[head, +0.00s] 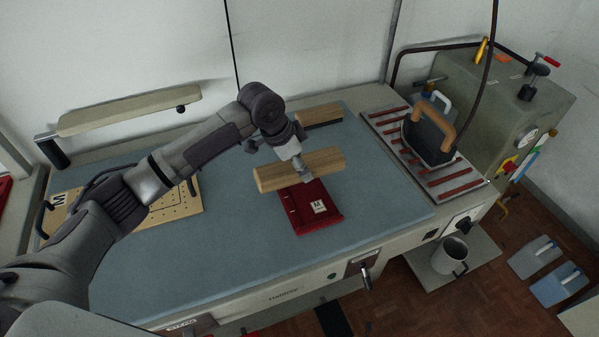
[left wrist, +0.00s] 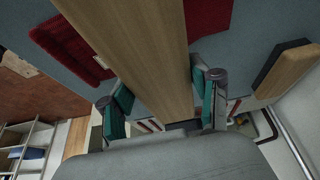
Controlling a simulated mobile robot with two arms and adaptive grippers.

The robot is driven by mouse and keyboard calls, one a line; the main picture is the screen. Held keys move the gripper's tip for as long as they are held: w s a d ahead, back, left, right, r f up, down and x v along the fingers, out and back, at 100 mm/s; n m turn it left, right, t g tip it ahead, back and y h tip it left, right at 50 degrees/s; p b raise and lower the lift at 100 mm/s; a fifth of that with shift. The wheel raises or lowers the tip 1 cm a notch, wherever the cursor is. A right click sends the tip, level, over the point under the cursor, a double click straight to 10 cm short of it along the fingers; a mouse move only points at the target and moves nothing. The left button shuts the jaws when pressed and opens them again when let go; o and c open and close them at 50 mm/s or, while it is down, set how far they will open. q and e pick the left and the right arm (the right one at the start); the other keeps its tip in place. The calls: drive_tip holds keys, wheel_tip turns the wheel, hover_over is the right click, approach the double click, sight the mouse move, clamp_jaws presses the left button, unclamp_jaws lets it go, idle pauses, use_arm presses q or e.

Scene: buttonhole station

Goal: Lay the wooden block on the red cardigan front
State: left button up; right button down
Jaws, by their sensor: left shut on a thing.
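The wooden block (head: 275,177) is long and pale brown, and it lies crosswise in my left gripper (head: 303,171). The gripper is shut on it near its middle; in the left wrist view the block (left wrist: 150,40) runs between the two fingers. The red cardigan front (head: 305,213) lies flat on the blue-grey table, with a white label on it. The block is over its far part and hides some of it. In the left wrist view red cloth (left wrist: 70,40) shows on both sides of the block. I cannot tell whether block and cloth touch. My right gripper is out of view.
A second wooden block (head: 319,117) with a dark underside lies at the back of the table. A perforated board (head: 170,207) marked M lies left. An iron (head: 430,135) stands on a slatted rest (head: 392,148) at the right. The table's front (head: 230,265) is clear.

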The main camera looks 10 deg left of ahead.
sight(299, 176)
use_arm(q)
drive_tip(key=shift+w+a+f, duration=0.1)
drive_tip(key=shift+a, duration=0.05)
drive_tip(key=shift+f+p, duration=0.45)
drive_tip(key=shift+f, duration=1.5)
drive_tip(key=shift+f, duration=0.1)
drive_tip(key=o, duration=1.5)
drive_tip(key=b+v, duration=0.1)
drive_tip(key=v, duration=1.1)
